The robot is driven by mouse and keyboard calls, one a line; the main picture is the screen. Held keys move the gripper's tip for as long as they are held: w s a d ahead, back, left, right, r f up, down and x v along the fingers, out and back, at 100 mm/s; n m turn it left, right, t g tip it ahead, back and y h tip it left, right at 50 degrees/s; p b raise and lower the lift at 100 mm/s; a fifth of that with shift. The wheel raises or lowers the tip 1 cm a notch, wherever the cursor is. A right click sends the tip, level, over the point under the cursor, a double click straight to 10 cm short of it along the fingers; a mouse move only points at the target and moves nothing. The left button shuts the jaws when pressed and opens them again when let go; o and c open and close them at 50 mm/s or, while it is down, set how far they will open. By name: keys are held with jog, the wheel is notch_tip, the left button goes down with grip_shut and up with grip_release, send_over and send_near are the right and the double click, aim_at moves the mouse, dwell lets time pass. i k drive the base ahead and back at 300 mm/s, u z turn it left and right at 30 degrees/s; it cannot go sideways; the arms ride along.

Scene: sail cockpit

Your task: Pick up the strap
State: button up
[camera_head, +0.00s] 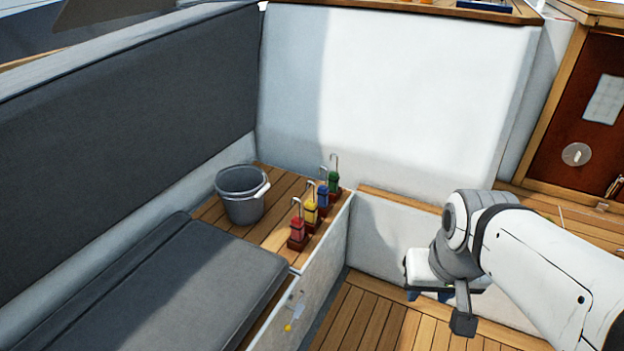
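A grey bucket (242,194) stands left of the coloured row. A grey seat cushion (172,290) covers the nearer bench, with a tall backrest (130,130) behind. A small white and yellow item (296,313) hangs on the bench front. The wooden floor (365,320) is clear.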

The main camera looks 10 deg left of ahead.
aim_at(298, 225)
jog(key=z, duration=0.05)
jog(key=i, duration=1)
jog(key=u, duration=0.1)
